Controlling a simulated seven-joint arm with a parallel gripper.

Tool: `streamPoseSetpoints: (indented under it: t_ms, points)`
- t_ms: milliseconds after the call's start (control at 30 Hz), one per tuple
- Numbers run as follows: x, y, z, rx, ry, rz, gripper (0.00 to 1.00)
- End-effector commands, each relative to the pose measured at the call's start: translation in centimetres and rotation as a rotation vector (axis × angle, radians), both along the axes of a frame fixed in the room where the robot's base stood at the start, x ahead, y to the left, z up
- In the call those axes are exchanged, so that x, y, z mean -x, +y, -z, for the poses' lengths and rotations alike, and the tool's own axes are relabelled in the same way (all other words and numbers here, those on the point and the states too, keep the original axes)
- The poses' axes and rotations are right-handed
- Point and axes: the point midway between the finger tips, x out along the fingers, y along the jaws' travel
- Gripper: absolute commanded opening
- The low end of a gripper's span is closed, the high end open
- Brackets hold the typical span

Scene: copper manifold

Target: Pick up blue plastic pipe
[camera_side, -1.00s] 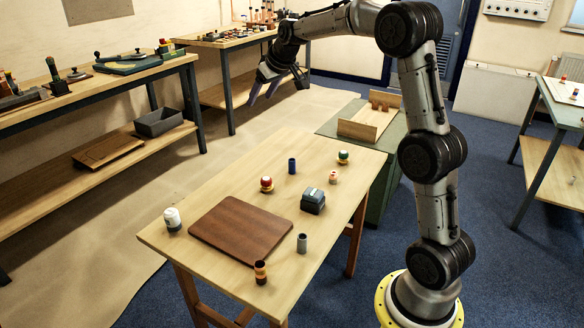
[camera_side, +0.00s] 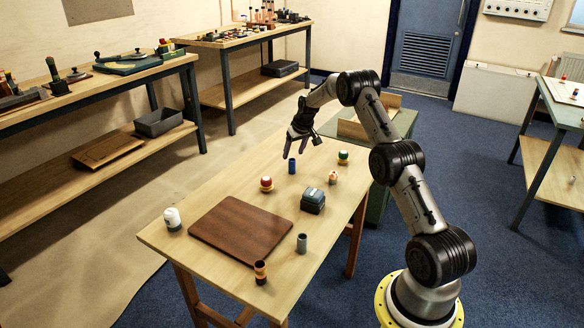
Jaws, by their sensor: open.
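The blue plastic pipe (camera_side: 292,166) is a short dark-blue cylinder standing upright near the far end of the wooden table (camera_side: 190,221). My gripper (camera_side: 294,155) is open, its fingers pointing down. In the picture the fingertips show just above the top of the pipe. I cannot tell the exact gap between them and the pipe, and nothing shows between the fingers.
A red-topped piece (camera_side: 266,183) is left of the pipe; a green-and-red one (camera_side: 343,157) and a small orange-and-white one (camera_side: 333,177) are right. A dark block (camera_side: 313,200), brown board (camera_side: 240,227), grey cylinder (camera_side: 302,243), copper-and-black cylinder (camera_side: 260,272) and white-topped piece (camera_side: 172,219) lie nearer.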

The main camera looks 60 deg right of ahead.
Motion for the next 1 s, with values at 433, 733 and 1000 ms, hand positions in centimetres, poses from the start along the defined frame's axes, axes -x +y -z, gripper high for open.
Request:
streamPoseSetpoints:
  t_ms: [433,733,1000]
  points:
    - [-0.8,-0.9,4.0,0.0,0.001,0.0,0.68]
    - [-1.7,-1.4,6.5,0.001,-0.002,0.0,0.68]
    - [-1.7,-1.4,6.6,0.001,-0.002,0.0,0.62]
